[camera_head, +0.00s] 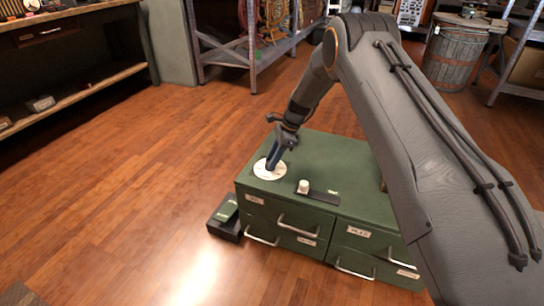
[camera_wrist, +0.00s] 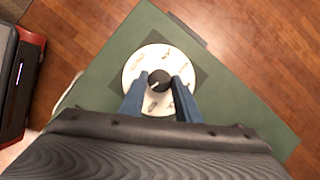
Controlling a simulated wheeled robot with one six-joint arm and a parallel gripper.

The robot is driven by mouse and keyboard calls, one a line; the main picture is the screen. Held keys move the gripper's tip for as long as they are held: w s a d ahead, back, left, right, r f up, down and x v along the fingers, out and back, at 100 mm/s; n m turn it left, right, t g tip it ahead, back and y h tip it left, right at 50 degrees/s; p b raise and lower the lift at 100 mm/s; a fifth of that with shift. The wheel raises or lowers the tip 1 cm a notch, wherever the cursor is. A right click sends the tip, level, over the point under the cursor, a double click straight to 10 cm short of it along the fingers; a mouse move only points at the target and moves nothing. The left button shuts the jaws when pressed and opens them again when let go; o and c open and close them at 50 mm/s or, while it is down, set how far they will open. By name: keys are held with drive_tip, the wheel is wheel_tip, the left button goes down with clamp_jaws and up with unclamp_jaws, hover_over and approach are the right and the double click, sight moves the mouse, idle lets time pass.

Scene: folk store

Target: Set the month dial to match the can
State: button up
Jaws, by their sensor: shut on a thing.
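A round white dial (camera_head: 266,171) lies on top of a green drawer cabinet (camera_head: 340,165), near its left end. In the wrist view the dial (camera_wrist: 133,72) has small dark marks around its face, too small to read. A black knob (camera_wrist: 159,77) with a white pointer line is at its centre; the line points toward the lower left. My gripper (camera_head: 271,167) reaches down to the dial. Its blue fingers are shut on the knob, one on each side, in the wrist view (camera_wrist: 158,84). I cannot make out a can for certain in either view.
A pale knob (camera_head: 303,186) on a dark strip stands right of the dial. Labelled drawers with metal handles face front. A dark box with a green item (camera_head: 227,211) sits on the floor at the cabinet's left. Shelves (camera_head: 75,95) stand at left; wooden floor between is clear.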

drive_tip(key=shift+s+m+t+p, duration=0.1)
drive_tip(key=shift+m+t+p, duration=0.2)
drive_tip(key=shift+m+p, duration=0.4)
drive_tip(key=o, duration=1)
drive_tip(key=shift+a, duration=0.1)
drive_tip(key=shift+o, duration=0.2)
drive_tip(key=p+v, duration=0.1)
drive_tip(key=v, duration=0.6)
drive_tip(key=shift+r, duration=0.4)
